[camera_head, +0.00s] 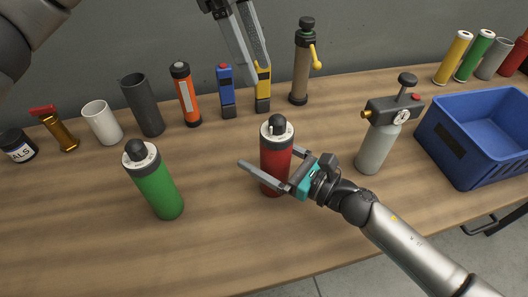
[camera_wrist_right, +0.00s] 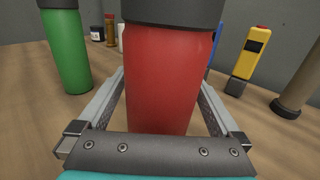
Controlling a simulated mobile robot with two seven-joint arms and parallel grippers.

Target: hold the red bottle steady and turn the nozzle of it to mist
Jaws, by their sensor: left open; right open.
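The red bottle (camera_head: 275,160) stands upright on the table, with a dark and white cap and a black nozzle (camera_head: 277,124) on top. My right gripper (camera_head: 266,172) is open, its two fingers on either side of the bottle's body. In the right wrist view the red bottle (camera_wrist_right: 162,75) fills the space between the fingers, and the nozzle is out of that view. Whether a finger touches the bottle I cannot tell. My left gripper (camera_head: 258,68) is open, above and behind the bottle, in front of the yellow device, and apart from the bottle.
A green bottle (camera_head: 155,182) stands to the left. A grey sprayer (camera_head: 380,135) stands to the right, beside a blue crate (camera_head: 470,165). Along the back stand an orange torch (camera_head: 186,97), blue (camera_head: 226,95) and yellow (camera_head: 263,90) devices and a brown cylinder (camera_head: 300,70). The front table is clear.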

